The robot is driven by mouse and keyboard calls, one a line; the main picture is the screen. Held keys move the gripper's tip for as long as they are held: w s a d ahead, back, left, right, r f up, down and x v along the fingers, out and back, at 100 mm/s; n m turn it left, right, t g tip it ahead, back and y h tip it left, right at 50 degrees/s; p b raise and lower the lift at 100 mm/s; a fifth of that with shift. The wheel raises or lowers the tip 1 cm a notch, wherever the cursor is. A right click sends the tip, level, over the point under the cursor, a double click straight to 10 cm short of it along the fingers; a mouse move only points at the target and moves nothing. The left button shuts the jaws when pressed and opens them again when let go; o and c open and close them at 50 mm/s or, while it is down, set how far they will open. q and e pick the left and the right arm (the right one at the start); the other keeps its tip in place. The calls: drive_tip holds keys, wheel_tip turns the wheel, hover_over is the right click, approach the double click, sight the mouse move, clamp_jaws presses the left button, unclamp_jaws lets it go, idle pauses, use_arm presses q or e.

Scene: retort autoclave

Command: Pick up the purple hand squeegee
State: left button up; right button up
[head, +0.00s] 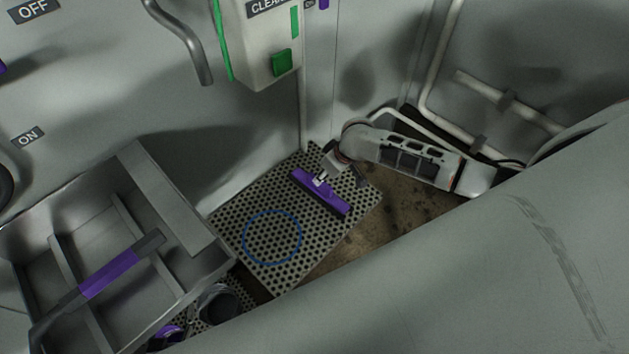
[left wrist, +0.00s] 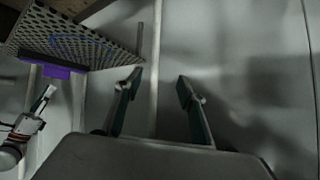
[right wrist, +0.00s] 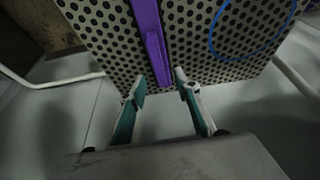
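The purple hand squeegee (head: 335,202) lies on a perforated plate (head: 283,268) marked with a blue circle. It also shows at the upper left of the left wrist view (left wrist: 56,71). My right gripper (head: 322,179) is over the squeegee's middle in the head view. In the right wrist view the right gripper (right wrist: 163,84) is open, and the purple bar (right wrist: 148,28) runs up from between its fingertips. I cannot tell whether they touch. My left gripper (left wrist: 157,82) is open and empty, apart from the squeegee; I cannot make it out in the head view.
A grey compartmented tray (head: 190,217) with a purple-gripped handle (head: 108,280) stands at the lower left. A wall box with a green button (head: 282,63) is above the plate. White pipes (head: 510,98) run at the right. A large grey surface (head: 450,270) fills the lower right.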

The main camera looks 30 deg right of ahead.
sight(320, 188)
drive_tip(key=shift+a+f, duration=0.15)
drive_tip(key=shift+f, duration=0.65)
drive_tip(key=b+x, duration=0.1)
drive_tip(key=x, duration=0.4)
drive_tip(key=shift+d+b, duration=0.25)
drive_tip(key=shift+b, duration=0.15)
drive_tip(key=shift+w+f, duration=0.2)
drive_tip(key=shift+f, duration=0.1)
use_arm(q)
drive_tip(key=shift+w+d+r+h, duration=0.1)
drive_tip(key=shift+d+h, duration=0.05)
drive_tip(key=shift+d, duration=0.3)
drive_tip(key=shift+w+d+r+h, duration=0.1)
drive_tip(key=shift+d+h, duration=0.05)
drive_tip(key=shift+d, duration=0.25)
drive_tip(key=shift+r, duration=0.25)
use_arm(e)
drive_tip(key=shift+f, duration=0.2)
clamp_jaws()
